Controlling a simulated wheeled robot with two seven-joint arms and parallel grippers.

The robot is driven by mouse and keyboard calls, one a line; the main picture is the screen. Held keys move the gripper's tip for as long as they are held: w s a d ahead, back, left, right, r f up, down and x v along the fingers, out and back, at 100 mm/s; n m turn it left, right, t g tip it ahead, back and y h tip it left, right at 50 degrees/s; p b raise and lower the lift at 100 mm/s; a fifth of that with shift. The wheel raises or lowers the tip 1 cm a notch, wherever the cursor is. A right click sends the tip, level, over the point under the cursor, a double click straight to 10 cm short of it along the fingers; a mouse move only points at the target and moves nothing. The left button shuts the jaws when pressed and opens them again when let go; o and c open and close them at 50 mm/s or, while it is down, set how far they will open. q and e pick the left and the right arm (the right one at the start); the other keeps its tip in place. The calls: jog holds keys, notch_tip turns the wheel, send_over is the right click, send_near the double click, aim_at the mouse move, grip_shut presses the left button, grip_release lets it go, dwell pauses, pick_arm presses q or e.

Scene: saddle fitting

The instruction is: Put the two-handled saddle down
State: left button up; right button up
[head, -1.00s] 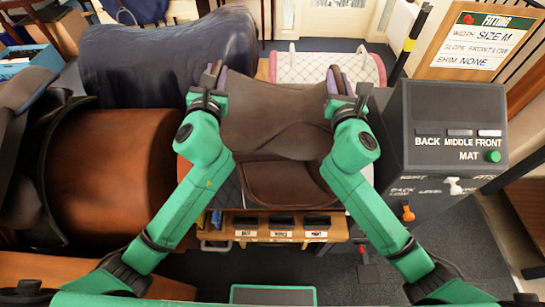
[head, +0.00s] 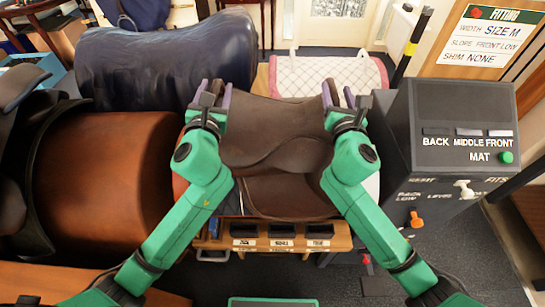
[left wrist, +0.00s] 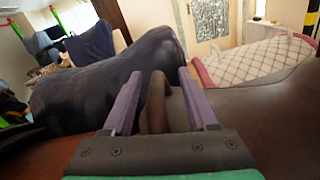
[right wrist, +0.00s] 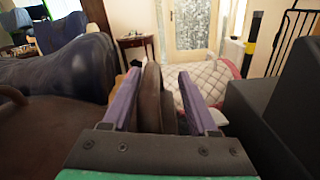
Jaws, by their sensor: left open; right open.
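The brown two-handled saddle (head: 275,130) lies in the middle of the head view, over a support mostly hidden beneath it. My left gripper (head: 215,93) is open at its far left corner. In the left wrist view, a brown handle (left wrist: 157,105) stands between the two purple fingers, with gaps beside it. My right gripper (head: 338,96) is open at the far right corner. In the right wrist view, the other brown handle (right wrist: 152,98) stands between the spread fingers, nearer the left one. Whether a finger touches it I cannot tell.
A grey control box (head: 450,130) with labels and a green button stands close on the right. A brown barrel-shaped form (head: 100,180) is at left, a dark blue one (head: 165,60) behind. A white quilted pad (head: 325,75) lies beyond. Small trays (head: 282,229) sit below the saddle.

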pick_arm(q)
jog(key=s, duration=1.1)
pick_arm(e)
jog(key=shift+s, duration=0.25)
pick_arm(q)
jog(key=shift+r, duration=0.1)
jog(key=shift+w, duration=0.15)
pick_arm(e)
jog(key=s, duration=1.1)
jog(key=shift+s, duration=0.4)
